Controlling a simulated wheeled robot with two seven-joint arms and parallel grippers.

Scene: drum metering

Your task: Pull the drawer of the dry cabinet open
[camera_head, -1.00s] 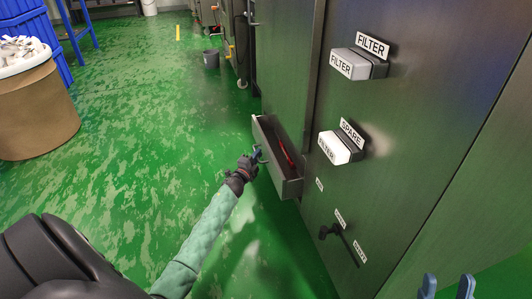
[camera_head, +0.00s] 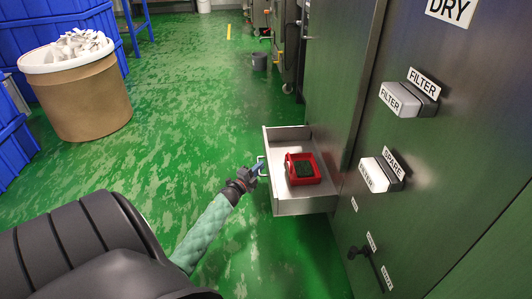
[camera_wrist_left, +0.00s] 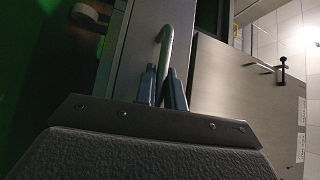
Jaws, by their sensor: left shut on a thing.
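The drawer (camera_head: 303,206) of the grey dry cabinet (camera_head: 437,57) stands well out from the cabinet front, low down. Inside it sits a red tray (camera_head: 291,171) with dark green contents. My left gripper (camera_head: 257,170) is at the drawer's front and is shut on the drawer handle (camera_head: 262,164). In the left wrist view the handle (camera_wrist_left: 167,40) is a bent metal bar that runs down between the two blue fingers (camera_wrist_left: 161,88). My right gripper does not show in the views now.
Grey and white boxes labelled FILTER (camera_head: 400,99) and SPARE (camera_head: 374,174) stick out from the cabinet front. A black lever (camera_head: 366,253) sits below them. A brown drum (camera_head: 88,104) with a white rim stands at left near blue bins (camera_head: 46,54). The green floor left of the drawer is clear.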

